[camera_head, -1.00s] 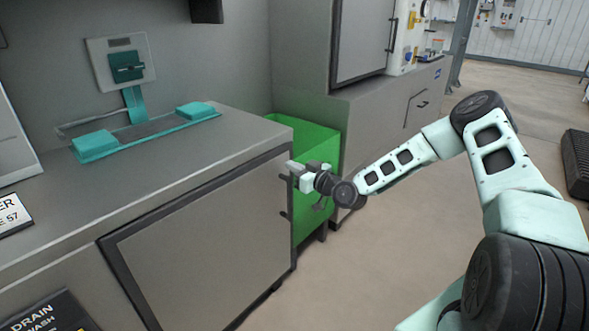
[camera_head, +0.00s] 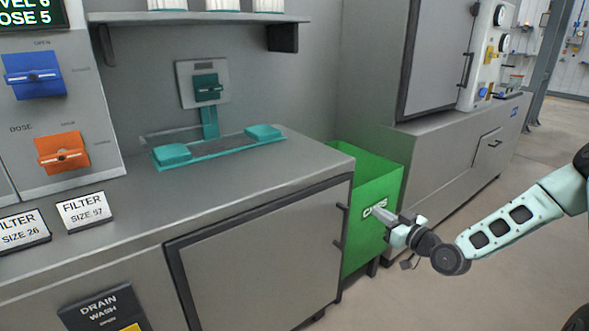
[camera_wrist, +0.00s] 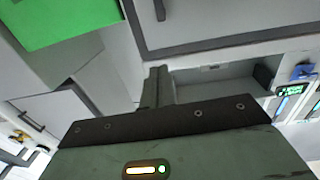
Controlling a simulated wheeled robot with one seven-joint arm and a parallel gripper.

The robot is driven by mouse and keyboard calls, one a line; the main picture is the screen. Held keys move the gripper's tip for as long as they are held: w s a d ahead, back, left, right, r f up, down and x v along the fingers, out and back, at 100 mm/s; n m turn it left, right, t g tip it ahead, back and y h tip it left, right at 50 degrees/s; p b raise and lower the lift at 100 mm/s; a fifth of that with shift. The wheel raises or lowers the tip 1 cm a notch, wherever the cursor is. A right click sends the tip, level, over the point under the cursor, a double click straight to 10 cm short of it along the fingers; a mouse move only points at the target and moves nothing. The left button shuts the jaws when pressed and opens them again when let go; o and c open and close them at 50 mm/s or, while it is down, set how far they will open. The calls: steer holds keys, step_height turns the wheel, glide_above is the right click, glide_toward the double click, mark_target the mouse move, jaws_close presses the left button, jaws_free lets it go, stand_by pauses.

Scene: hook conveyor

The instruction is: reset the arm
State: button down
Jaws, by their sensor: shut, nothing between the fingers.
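My gripper (camera_head: 381,215) is at the end of my pale green arm, in front of the green bin at the right of the counter in the head view. It is shut and holds nothing. In the wrist view its closed fingers (camera_wrist: 158,88) point up from the dark palm plate. The arm reaches in from the right edge, with the elbow part cut off by the frame. I cannot tell from the head view how far the gripper is from the bin.
A grey counter (camera_head: 225,190) with a teal fixture (camera_head: 215,147) fills the middle. The green bin (camera_head: 375,190) stands in a gap before a grey cabinet (camera_head: 445,150). A panel with a blue handle (camera_head: 33,75) and an orange handle (camera_head: 62,152) is at left. The floor at lower right is free.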

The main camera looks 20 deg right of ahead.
steer(key=s+a+n+g+y, duration=0.15)
steer(key=a+n+g, duration=0.4)
steer(key=a, duration=0.75)
steer(key=s+a+r+g+h, duration=0.3)
steer(key=s+a+g, duration=0.5)
steer(key=s+a, duration=0.2)
steer(key=s+a+r+g+h, duration=0.1)
steer(key=s+a+r+g, duration=0.3)
steer(key=s, duration=0.7)
steer(key=s+a+r+h, duration=0.15)
steer(key=s+r, duration=0.45)
steer(key=s, duration=0.6)
step_height(320, 180, up, 18)
steer(key=m+p, duration=0.1)
steer(key=p, duration=1.7)
steer(key=shift+s+d, duration=0.15)
steer(key=shift+d, duration=0.2)
